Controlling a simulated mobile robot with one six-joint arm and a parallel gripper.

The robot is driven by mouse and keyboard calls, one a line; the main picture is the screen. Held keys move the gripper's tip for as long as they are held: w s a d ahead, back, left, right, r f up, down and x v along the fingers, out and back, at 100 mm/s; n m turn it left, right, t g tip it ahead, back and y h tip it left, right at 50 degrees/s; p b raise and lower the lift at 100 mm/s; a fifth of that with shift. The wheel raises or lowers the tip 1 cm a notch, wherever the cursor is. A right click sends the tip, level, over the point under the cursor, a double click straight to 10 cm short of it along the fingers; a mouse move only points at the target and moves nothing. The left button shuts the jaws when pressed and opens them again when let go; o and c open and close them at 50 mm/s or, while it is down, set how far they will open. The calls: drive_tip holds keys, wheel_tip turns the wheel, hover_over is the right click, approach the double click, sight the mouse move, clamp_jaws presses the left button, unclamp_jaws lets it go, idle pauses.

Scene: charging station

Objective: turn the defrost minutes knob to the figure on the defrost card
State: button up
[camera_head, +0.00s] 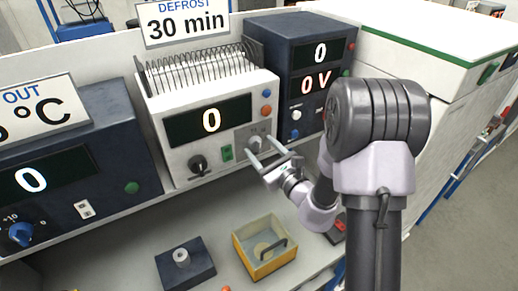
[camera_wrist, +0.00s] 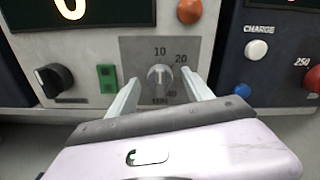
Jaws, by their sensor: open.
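The defrost card (camera_head: 186,23) reads "DEFROST 30 min" above the white unit (camera_head: 178,168). That unit's display (camera_head: 209,121) shows 0. The grey minutes knob (camera_wrist: 160,76) sits on a grey plate (camera_wrist: 136,48) with the figures 10, 20 and seemingly 40 around it. Its pale mark seems to point up toward 10. My gripper (camera_head: 261,143) is open in front of this plate. In the wrist view its two pale fingers (camera_wrist: 162,84) stand left and right of the knob, with gaps showing. Whether the tips reach the knob's depth is unclear.
A black knob (camera_wrist: 54,80) and green switch (camera_wrist: 107,78) lie left of the plate, and an orange button (camera_wrist: 190,11) above it. A dark unit (camera_head: 301,50) stands close on the right. A yellow box (camera_head: 282,258) and dark block (camera_head: 187,272) sit below.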

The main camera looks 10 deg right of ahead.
drive_tip(key=shift+x, duration=0.8)
clamp_jaws()
